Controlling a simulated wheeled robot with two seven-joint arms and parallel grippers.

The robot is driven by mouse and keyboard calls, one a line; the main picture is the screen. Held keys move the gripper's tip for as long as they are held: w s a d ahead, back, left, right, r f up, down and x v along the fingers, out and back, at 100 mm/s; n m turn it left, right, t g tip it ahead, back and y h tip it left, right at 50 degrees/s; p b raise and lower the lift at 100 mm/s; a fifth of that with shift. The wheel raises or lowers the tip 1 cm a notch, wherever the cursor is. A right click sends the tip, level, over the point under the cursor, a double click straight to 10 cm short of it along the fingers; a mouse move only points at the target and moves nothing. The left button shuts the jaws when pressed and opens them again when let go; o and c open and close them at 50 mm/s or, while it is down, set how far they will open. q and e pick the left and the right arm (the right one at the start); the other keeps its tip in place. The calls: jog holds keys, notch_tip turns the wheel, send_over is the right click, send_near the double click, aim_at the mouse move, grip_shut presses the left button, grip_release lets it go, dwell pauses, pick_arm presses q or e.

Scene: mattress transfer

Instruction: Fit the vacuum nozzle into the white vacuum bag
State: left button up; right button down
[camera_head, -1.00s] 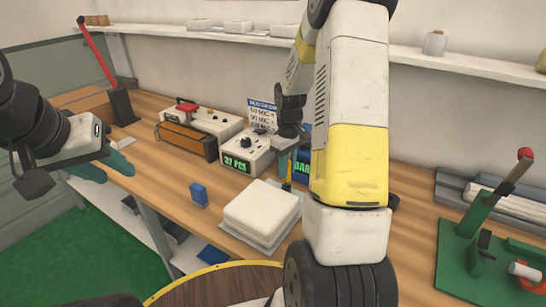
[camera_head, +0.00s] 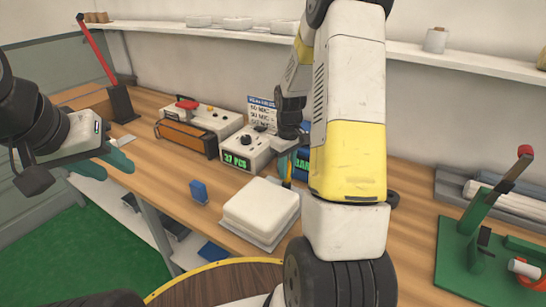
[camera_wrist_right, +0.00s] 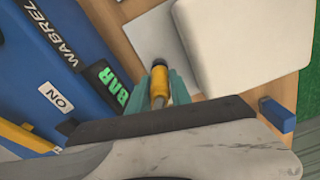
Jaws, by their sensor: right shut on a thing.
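The white vacuum bag (camera_head: 264,243) lies on the wooden bench, with a thick white block (camera_head: 261,208) on or in it; its flat edge (camera_wrist_right: 150,35) shows in the right wrist view. My right gripper (camera_head: 289,168) is shut on the yellow vacuum nozzle (camera_wrist_right: 159,83), whose dark tip points toward the flat edge of the bag. The tip appears at or just over that edge; I cannot tell whether it is inside. My arm partly hides it in the head view. My left gripper (camera_head: 106,166) is open and empty, left of the bench's front edge.
A blue machine (camera_wrist_right: 50,70) with a green "BAR" display stands beside the nozzle. A white counter box (camera_head: 246,151) is behind the bag, and a small blue block (camera_head: 198,191) lies left of it. A green press (camera_head: 480,245) stands at the right.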

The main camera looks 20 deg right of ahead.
jog(key=shift+f, duration=0.55)
jog(key=c, duration=1.1)
grip_release()
